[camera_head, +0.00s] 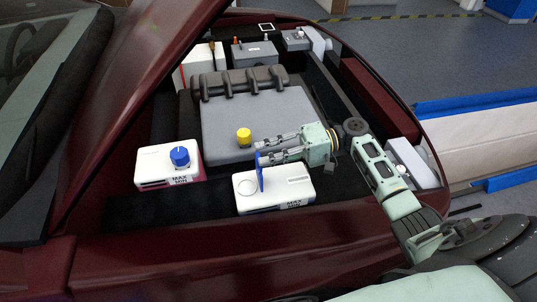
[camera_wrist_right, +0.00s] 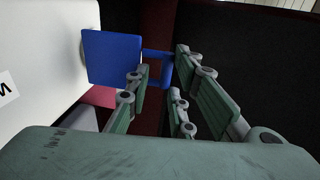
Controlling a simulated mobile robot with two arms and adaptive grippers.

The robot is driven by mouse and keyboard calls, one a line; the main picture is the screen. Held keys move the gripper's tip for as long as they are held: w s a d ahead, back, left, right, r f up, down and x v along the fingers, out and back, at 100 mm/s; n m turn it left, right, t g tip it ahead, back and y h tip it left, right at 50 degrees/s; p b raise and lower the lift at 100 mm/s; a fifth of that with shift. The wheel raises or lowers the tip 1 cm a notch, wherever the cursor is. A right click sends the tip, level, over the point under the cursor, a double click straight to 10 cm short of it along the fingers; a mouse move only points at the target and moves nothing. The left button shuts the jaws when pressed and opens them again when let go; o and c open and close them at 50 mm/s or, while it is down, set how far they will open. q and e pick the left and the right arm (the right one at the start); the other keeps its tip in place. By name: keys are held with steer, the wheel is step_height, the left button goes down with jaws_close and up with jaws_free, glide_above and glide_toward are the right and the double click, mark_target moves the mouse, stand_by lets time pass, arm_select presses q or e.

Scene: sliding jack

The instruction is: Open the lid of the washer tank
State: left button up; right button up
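The washer tank (camera_head: 285,193) is the white tank with a MAX/MIN label at the front of the engine bay. Its blue lid (camera_head: 261,173) stands upright, seen nearly edge-on, with a round white opening area beside it on the left. My right gripper (camera_head: 266,149) is just behind and above the tank, its fingertips close to the lid. In the right wrist view the lid (camera_wrist_right: 112,57) is a blue square plate with a tab reaching toward the space between the parted fingers (camera_wrist_right: 165,75). The fingers look open; contact with the tab cannot be told. My left gripper is out of view.
A second white tank (camera_head: 150,165) with a blue round cap (camera_head: 180,157) sits to the left. A yellow cap (camera_head: 244,136) rises from the grey engine cover (camera_head: 225,115) behind. The dark red hood (camera_head: 130,90) rises at left; the body edge (camera_head: 220,260) runs along the front.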

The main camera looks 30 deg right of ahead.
steer(key=shift+s+a+f, duration=0.15)
steer(key=shift+s+f, duration=0.1)
steer(key=shift+s, duration=0.05)
steer(key=v, duration=1.2)
steer(key=shift+w+r, duration=0.25)
steer(key=shift+r, duration=0.1)
